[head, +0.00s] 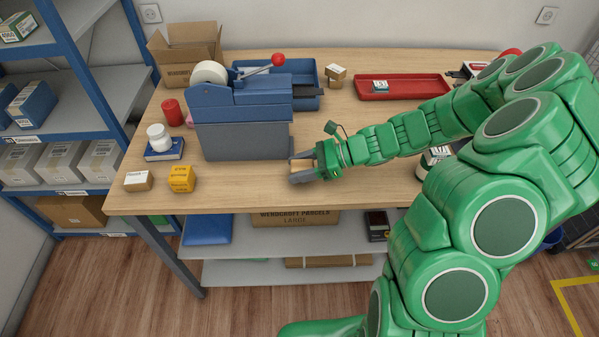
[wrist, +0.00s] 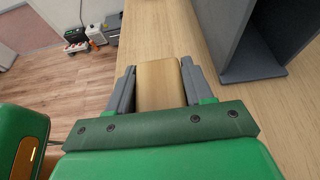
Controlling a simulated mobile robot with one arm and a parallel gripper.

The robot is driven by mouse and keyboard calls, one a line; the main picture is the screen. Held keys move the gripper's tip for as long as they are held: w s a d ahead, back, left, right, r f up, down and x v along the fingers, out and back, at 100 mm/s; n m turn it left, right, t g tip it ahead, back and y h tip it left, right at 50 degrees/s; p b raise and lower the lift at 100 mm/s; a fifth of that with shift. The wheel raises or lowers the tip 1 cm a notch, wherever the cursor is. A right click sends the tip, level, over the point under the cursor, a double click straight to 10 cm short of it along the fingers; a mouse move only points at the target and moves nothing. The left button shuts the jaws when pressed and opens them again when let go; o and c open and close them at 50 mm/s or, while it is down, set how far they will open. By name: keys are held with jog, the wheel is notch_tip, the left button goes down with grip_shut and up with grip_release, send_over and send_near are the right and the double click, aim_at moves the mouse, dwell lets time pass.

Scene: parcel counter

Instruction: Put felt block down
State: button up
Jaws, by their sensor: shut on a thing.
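My gripper (head: 301,169) is shut on a plain tan block, the felt block (wrist: 158,84), over the front part of the wooden counter (head: 225,193). In the wrist view the block sits between the two grey fingers of my gripper (wrist: 160,78), its broad tan face showing. In the head view the fingers cover most of the block. Whether its underside touches the counter cannot be told.
A grey-blue dispenser (head: 243,128) with a red-knobbed lever stands just left of my gripper. A yellow block (head: 181,178) and small carton (head: 138,181) sit front left. A red tray (head: 404,87) lies behind. The front edge is close; counter near the gripper is bare.

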jog(key=shift+f, duration=1.05)
jog(key=shift+f, duration=0.1)
jog(key=o, duration=1)
jog(key=shift+o, duration=0.2)
